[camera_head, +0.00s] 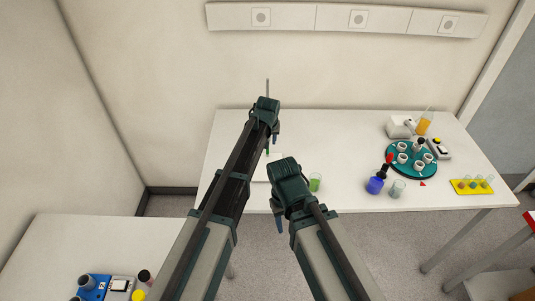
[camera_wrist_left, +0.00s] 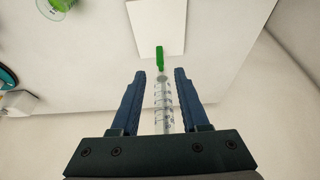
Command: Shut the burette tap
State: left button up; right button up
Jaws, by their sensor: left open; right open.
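In the left wrist view the burette (camera_wrist_left: 164,103) is a clear graduated tube lying in line between the fingers of my left gripper (camera_wrist_left: 161,76). The fingers are apart, with a gap on each side of the tube. The green tap (camera_wrist_left: 159,59) shows just past the fingertips. Its exact turn is hard to tell. In the head view the tap is a small green spot (camera_head: 267,150), and my left arm hides most of the burette. My right gripper (camera_head: 279,224) hangs over the table's front edge, open, holding nothing visible.
A beaker with green liquid (camera_head: 315,183) stands right of the white stand base (camera_head: 261,172). Further right are a blue-filled vessel (camera_head: 375,186), a clear beaker (camera_head: 397,189), a teal carousel (camera_head: 403,174) and a yellow rack (camera_head: 472,188). The white table (camera_head: 340,135) is clear at the back middle.

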pick_arm(q)
jog(key=b+x, duration=0.5)
jog(key=x, duration=0.2)
jog(key=shift+r, duration=0.1)
grip_shut()
